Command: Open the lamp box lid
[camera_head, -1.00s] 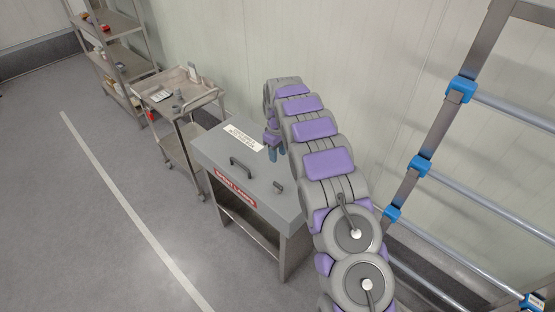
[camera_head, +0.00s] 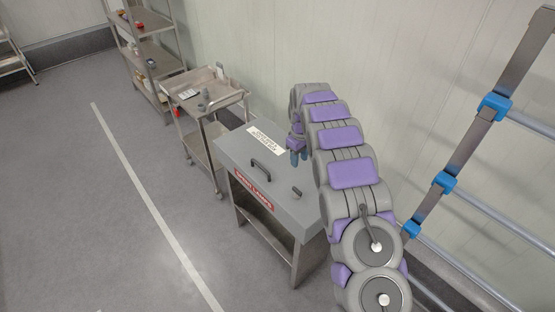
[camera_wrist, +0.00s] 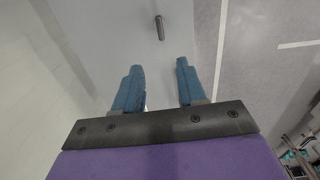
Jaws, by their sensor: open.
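The lamp box (camera_head: 283,203) is a grey box on a metal stand with a red label on its front. My gripper (camera_head: 298,157) is above the back part of the lid, partly hidden by my arm. In the wrist view, the blue fingers of my gripper (camera_wrist: 158,88) are apart with nothing between them.
A metal cart (camera_head: 205,100) with small items stands beyond the box. A shelf rack (camera_head: 146,52) is farther back. A rail frame with blue joints (camera_head: 444,182) stands at the right. The floor (camera_head: 110,230) left of the box is clear.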

